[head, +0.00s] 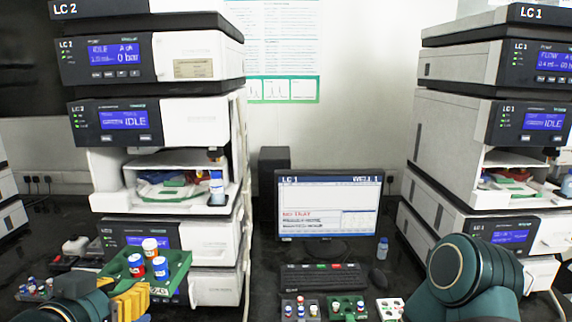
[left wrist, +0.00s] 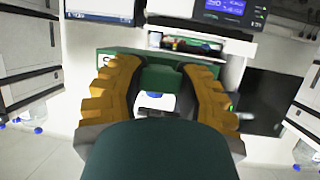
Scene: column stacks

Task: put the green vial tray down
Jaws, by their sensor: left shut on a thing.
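The green vial tray (head: 178,277) is in front of the lower part of the LC 2 stack in the head view. It carries a few vials, with white, blue and red showing. My left gripper (head: 131,302) has yellow fingers shut on the tray's near side. In the left wrist view my left gripper (left wrist: 161,85) has its fingers on both sides of a green block of the green tray (left wrist: 112,60). The tray's underside is hidden, and it looks held above the dark bench. My right gripper is out of view; only my right arm shows.
The LC 2 stack (head: 195,120) stands behind the tray, with an open bay (head: 172,163) holding coloured items. The LC 1 stack (head: 430,130) is at right. A monitor (head: 330,205) and keyboard (head: 322,277) stand between. Small racks, one green (head: 347,303), sit at the front.

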